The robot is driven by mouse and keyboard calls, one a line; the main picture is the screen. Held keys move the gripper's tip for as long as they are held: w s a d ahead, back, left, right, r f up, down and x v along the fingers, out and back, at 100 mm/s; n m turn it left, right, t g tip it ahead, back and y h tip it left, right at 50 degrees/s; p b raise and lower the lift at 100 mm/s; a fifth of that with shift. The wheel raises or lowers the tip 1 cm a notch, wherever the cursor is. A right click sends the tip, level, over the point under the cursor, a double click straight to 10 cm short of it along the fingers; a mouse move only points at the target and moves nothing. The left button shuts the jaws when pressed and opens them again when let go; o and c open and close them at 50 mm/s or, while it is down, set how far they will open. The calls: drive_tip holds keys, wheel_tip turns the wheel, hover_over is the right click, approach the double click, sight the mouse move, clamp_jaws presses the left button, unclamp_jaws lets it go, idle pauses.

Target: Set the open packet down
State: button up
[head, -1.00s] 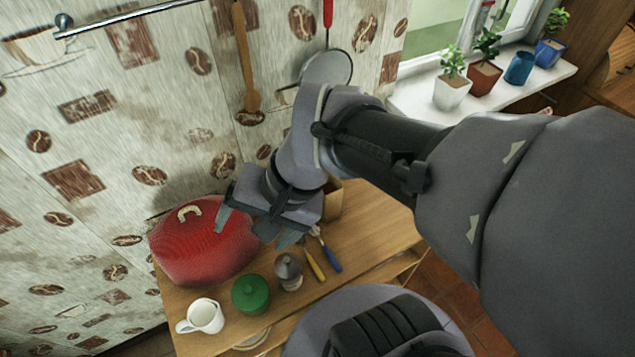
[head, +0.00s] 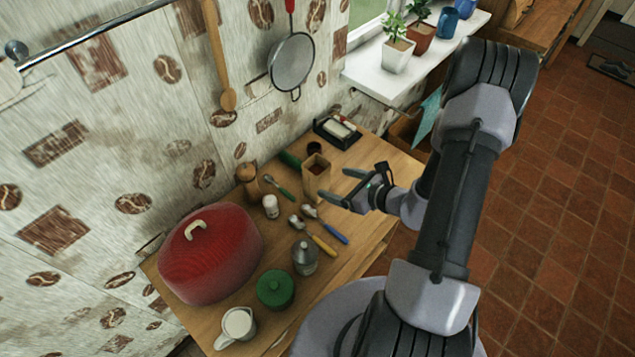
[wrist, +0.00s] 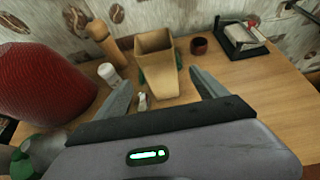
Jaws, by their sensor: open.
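The open packet (head: 317,180) is a tan, open-topped box with brown contents, standing upright on the wooden table near its back right. My gripper (head: 338,184) is open and empty, just right of the packet in the head view, with its fingers pointing left towards it. In the wrist view the packet (wrist: 157,70) stands ahead, between the lines of my two spread fingers (wrist: 160,86). I cannot tell whether either finger touches it. The far side of the packet's base is hidden.
A wooden mill (head: 247,182), white shaker (head: 270,207) and several utensils lie or stand left of the packet. A dark round jar (head: 314,149) and black tray (head: 338,132) are behind. The red pot (head: 210,255), green pot (head: 275,290) and white jug (head: 236,326) crowd the left.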

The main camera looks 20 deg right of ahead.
drive_tip(key=b+x, duration=0.2)
drive_tip(key=x, duration=0.7)
drive_tip(key=shift+w+a+f, duration=0.1)
drive_tip(key=shift+f, duration=0.1)
drive_tip(key=shift+r, duration=0.1)
clamp_jaws()
